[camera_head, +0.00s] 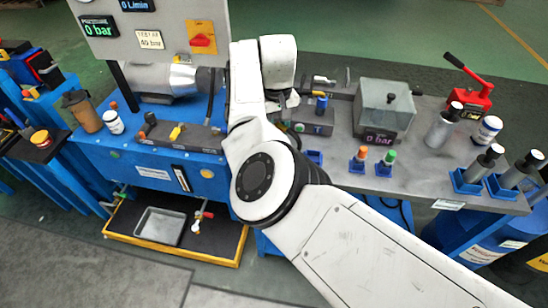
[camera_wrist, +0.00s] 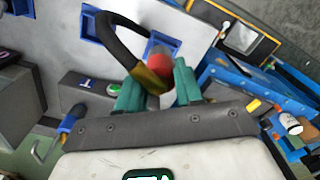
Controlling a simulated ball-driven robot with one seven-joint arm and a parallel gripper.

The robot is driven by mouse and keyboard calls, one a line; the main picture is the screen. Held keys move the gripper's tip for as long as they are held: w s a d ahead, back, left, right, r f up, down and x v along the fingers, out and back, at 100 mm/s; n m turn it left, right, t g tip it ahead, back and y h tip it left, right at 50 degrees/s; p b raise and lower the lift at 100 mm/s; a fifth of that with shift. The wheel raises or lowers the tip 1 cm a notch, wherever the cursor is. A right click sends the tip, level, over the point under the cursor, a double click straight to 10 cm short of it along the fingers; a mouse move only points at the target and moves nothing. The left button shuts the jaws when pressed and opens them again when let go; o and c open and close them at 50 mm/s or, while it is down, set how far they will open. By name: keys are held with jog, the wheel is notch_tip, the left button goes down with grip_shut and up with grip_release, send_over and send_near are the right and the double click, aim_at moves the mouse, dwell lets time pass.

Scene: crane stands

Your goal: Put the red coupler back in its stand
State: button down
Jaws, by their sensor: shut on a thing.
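In the wrist view my gripper (camera_wrist: 158,82) has its teal fingers shut on the red coupler (camera_wrist: 158,60). The coupler has a red end and a brass body, and a black hose (camera_wrist: 118,28) loops up from it. The red end lies in front of a blue stand (camera_wrist: 165,41) on the grey bench top. I cannot tell whether the coupler touches that stand or is apart from it. In the head view my arm hides the gripper and the coupler. Part of a blue stand (camera_head: 314,157) shows just right of my arm.
A second blue stand (camera_wrist: 97,24) is left of the hose in the wrist view. A grey block marked T (camera_wrist: 85,90) is close to the left finger. In the head view, orange-topped (camera_head: 359,159) and green-topped (camera_head: 386,164) couplers stand to the right, below a clear box (camera_head: 384,103).

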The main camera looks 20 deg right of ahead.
jog(key=w+f+b, duration=0.1)
jog(key=f+b, duration=0.1)
jog(key=w+f+b, duration=0.1)
jog(key=f+b, duration=0.1)
jog(key=shift+w+f, duration=0.1)
jog(key=shift+w, duration=0.05)
jog(key=shift+p, duration=0.4)
dwell(0.6)
jog(key=shift+f, duration=0.1)
dwell(0.4)
jog(key=shift+f+b, duration=0.75)
jog(key=shift+f, duration=0.6)
jog(key=c, duration=0.7)
grip_release()
jog(key=shift+o, duration=0.2)
